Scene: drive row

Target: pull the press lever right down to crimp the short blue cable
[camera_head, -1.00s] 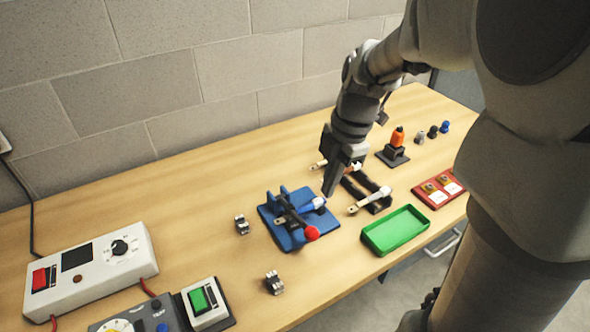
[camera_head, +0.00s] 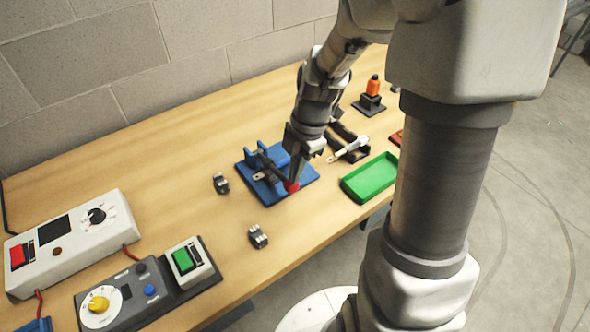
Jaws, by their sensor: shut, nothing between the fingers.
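The blue press (camera_head: 268,194) stands on the wooden bench, with a dark lever (camera_head: 274,171) that ends in a red knob (camera_head: 291,186). The lever lies low, with its knob near the front edge of the press base. My gripper (camera_head: 295,175) is shut and points down, its tips right at the knob from above; I cannot tell whether they touch it. A small metal lug (camera_head: 258,176) shows at the left of the press. The short blue cable itself is mostly hidden behind my gripper and the lever.
A green tray (camera_head: 370,178) and a dark rack (camera_head: 346,141) with a white-handled piece stand to the right. Small dark blocks (camera_head: 221,183) (camera_head: 258,236) lie left and in front. A white meter box (camera_head: 70,240) and a grey control box (camera_head: 130,295) are at the left.

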